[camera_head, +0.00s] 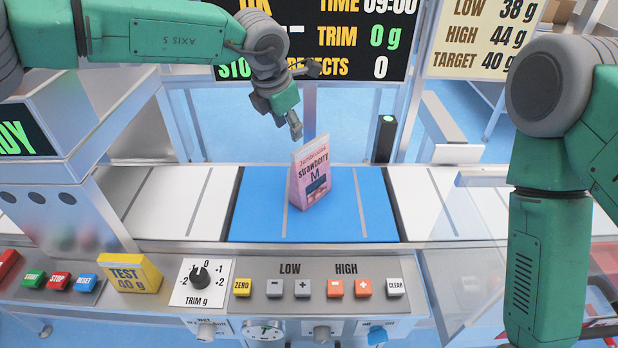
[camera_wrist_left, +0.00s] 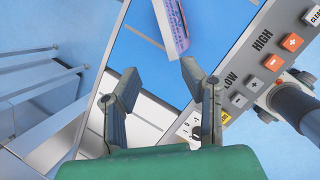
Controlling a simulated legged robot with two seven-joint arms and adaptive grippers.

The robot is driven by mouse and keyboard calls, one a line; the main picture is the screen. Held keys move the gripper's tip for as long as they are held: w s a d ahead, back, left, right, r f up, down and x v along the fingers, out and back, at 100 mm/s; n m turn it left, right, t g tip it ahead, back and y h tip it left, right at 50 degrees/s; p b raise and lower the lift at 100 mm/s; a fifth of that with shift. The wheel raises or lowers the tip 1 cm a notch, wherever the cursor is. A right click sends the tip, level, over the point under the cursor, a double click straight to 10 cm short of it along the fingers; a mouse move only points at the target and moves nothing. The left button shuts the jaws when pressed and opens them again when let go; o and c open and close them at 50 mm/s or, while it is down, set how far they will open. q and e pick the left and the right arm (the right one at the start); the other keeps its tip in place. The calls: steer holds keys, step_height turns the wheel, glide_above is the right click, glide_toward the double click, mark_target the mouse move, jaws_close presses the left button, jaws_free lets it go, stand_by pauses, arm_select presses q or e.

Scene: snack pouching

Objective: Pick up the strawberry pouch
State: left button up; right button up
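The pink strawberry pouch (camera_head: 312,177) stands upright on the blue section of the conveyor (camera_head: 256,205). In the left wrist view part of the pouch (camera_wrist_left: 173,24) shows at the top edge, beyond the fingertips. My left gripper (camera_head: 293,128) is above the pouch, just behind and left of its top in the head view. In the left wrist view the two fingers of my left gripper (camera_wrist_left: 160,80) are spread apart with nothing between them. My right arm hangs at the right of the head view, and its gripper is out of the picture.
A control panel with a TRIM knob (camera_head: 200,277), several buttons and a yellow TEST block (camera_head: 135,274) lies along the front. A dark post with a green light (camera_head: 386,138) stands behind the belt. A display board (camera_head: 345,40) hangs at the back. The blue section around the pouch is clear.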

mark_target(311, 147)
arm_select(q)
step_height(311, 147, up, 4)
steer(key=w+d+f+n+h, duration=0.1)
steer(key=w+d, duration=0.1)
steer(key=x, duration=0.7)
steer(key=shift+s+a+f, duration=0.1)
steer(key=shift+s+f, duration=0.1)
steer(key=shift+f, duration=0.05)
steer(key=x, duration=0.3)
steer(key=p+x, duration=0.1)
steer(key=x, duration=0.1)
steer(key=shift+s+d+f, duration=0.2)
steer(key=shift+s, duration=0.1)
steer(key=shift+a, duration=0.1)
steer(key=shift+f, duration=0.25)
jaws_close()
